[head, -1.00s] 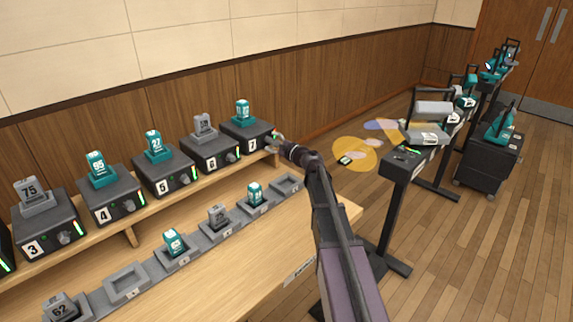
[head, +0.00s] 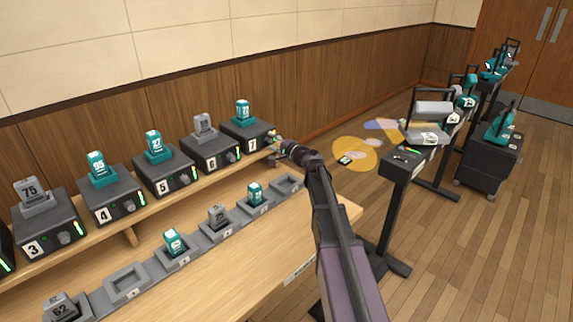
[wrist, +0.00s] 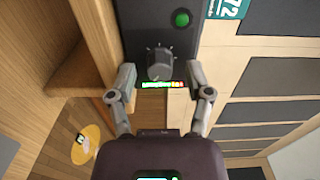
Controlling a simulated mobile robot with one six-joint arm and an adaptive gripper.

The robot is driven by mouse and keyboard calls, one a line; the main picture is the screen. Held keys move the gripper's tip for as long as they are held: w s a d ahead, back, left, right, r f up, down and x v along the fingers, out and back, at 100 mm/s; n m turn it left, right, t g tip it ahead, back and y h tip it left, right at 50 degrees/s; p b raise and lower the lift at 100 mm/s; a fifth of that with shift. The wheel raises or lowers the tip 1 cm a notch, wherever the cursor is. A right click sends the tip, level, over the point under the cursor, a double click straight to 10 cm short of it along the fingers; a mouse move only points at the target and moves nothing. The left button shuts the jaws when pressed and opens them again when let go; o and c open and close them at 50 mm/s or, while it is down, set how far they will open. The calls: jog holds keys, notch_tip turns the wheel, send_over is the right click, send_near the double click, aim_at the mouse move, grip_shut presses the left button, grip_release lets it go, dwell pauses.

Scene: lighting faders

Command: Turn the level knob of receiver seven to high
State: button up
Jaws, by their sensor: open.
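Receiver seven (head: 240,142) is the dark box at the right end of the shelf, with a teal handset 72 (head: 243,111) on top. In the wrist view its front panel shows a dark round level knob (wrist: 159,63) with tick marks around it, a green button (wrist: 182,19) and a lit level bar (wrist: 160,85), green through to orange and red at its right end. My gripper (wrist: 161,72) is open, one finger either side of the knob, with visible gaps. In the head view my gripper (head: 277,150) is at the receiver's right front; the knob is hard to make out there.
Receiver six (head: 210,153) stands just left of seven, with more receivers further left. Below, a row of grey cradles (head: 127,282) holds some handsets on the table. A dark stand (head: 402,165) is to the right of my arm.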

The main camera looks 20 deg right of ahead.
jog(key=n, duration=0.4)
jog(key=shift+n, duration=0.3)
jog(key=n, duration=0.4)
jog(key=shift+r, duration=0.1)
jog(key=n, duration=0.8)
jog(key=shift+a+n, duration=0.1)
jog(key=shift+n, duration=0.3)
jog(key=shift+s, duration=0.4)
jog(key=v, duration=1.3)
jog(key=shift+s+a+f+n+g+y+p, duration=0.15)
jog(key=shift+s+a+g+p, duration=0.35)
jog(key=shift+a, duration=0.4)
jog(key=shift+s+a+n+g+y+p, duration=0.1)
jog(key=shift+s+a+g+p, duration=0.2)
jog(key=shift+a+g+p, duration=0.45)
jog(key=shift+s+a+f+n+g+y+p, duration=0.15)
jog(key=shift+s+a+g+p, duration=0.2)
jog(key=shift+a, duration=0.7)
